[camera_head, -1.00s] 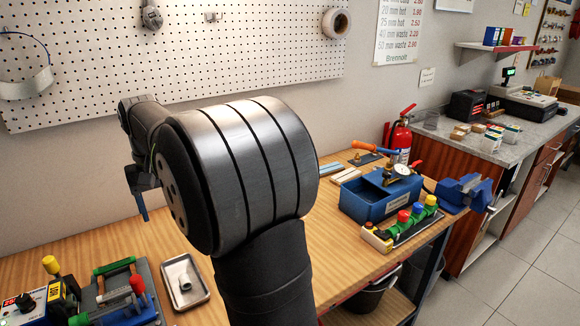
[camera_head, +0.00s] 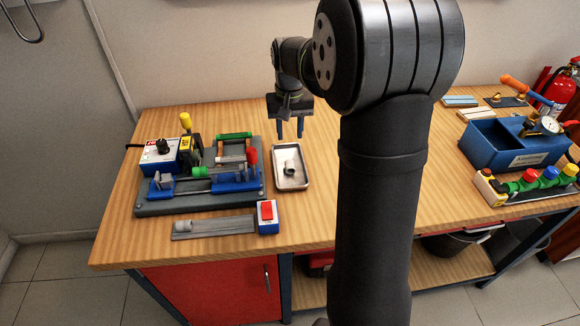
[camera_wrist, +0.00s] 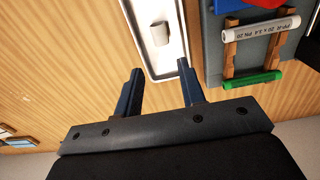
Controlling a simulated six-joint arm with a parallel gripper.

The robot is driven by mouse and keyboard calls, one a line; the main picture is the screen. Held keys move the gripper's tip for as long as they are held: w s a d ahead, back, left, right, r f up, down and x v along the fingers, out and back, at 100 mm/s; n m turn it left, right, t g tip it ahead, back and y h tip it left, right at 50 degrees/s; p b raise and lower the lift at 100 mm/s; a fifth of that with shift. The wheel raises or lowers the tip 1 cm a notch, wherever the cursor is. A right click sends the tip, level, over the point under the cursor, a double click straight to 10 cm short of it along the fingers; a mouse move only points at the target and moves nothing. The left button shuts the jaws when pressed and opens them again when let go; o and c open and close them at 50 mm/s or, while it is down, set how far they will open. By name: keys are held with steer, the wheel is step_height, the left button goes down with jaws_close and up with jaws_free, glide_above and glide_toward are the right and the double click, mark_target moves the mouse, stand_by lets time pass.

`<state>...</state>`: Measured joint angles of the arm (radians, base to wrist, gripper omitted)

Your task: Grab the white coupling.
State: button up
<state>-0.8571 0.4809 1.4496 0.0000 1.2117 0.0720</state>
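The white coupling (camera_head: 290,169) is a short pale tube in a small metal tray (camera_head: 305,182) on the wooden bench. In the wrist view the coupling (camera_wrist: 160,34) lies in the tray (camera_wrist: 134,22), beyond my fingertips and roughly in line with the gap between them. My gripper (camera_head: 290,136) is above the bench near the tray's back edge in the head view. Its two blue fingers, also in the wrist view (camera_wrist: 160,66), are apart with nothing between them. The gripper does not touch the coupling.
A fixture (camera_head: 152,209) with blue clamps and a pipe stands left of the tray. A grey plate (camera_head: 212,227) with a red-switch box (camera_head: 267,217) lies in front. A blue toolbox-like tank (camera_head: 490,150) and colored valves (camera_head: 525,181) are at right. Bare bench surrounds the gripper.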

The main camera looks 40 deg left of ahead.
mark_target(289, 161)
step_height(289, 161, down, 12)
steer(key=shift+a+r, duration=0.1)
steer(key=shift+r, duration=0.15)
steer(key=c, duration=0.7)
steer(key=shift+c, duration=0.2)
steer(key=shift+r, duration=0.1)
